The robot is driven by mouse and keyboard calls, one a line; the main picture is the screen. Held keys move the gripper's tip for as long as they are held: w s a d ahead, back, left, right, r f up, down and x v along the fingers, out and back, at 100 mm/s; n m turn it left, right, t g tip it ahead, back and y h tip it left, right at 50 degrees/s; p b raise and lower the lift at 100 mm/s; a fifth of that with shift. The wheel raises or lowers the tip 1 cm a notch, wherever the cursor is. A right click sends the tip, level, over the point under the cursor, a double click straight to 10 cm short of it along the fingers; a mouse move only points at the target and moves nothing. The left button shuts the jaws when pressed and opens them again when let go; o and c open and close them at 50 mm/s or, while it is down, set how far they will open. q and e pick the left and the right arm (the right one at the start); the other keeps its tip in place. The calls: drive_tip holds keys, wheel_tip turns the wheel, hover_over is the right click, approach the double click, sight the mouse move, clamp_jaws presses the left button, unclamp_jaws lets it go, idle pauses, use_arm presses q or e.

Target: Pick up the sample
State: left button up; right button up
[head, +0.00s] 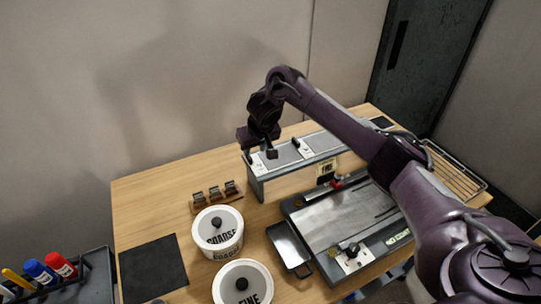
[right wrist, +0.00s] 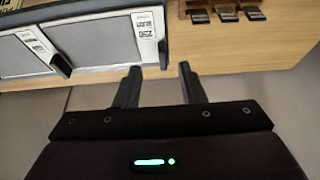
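Several small dark metal-looking pieces (head: 214,192) stand in a wooden rack on the table, left of the grey bench in the head view. They are the likeliest samples, but no label confirms it. They also show at the top right of the right wrist view (right wrist: 227,15). My right gripper (head: 258,150) is above the left end of the grey raised bench (head: 256,185), behind and right of the rack. In the right wrist view its fingers (right wrist: 158,70) are apart with nothing between them. My left gripper is out of view.
White pots marked COARSE (head: 222,246) and FINE (head: 250,290) stand in front of the rack. A metal-topped machine (head: 340,220), small tray (head: 288,245), black mat (head: 153,268) and wire rack (head: 455,175) lie around. A marker caddy (head: 90,285) is at lower left.

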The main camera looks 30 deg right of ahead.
sight(251, 159)
drive_tip(key=p+x, duration=0.1)
drive_tip(key=x, duration=0.5)
drive_tip(key=shift+w+a+f, duration=0.1)
drive_tip(key=shift+w+f, duration=0.15)
drive_tip(key=shift+w, duration=0.1)
drive_tip(key=shift+r, duration=0.1)
clamp_jaws()
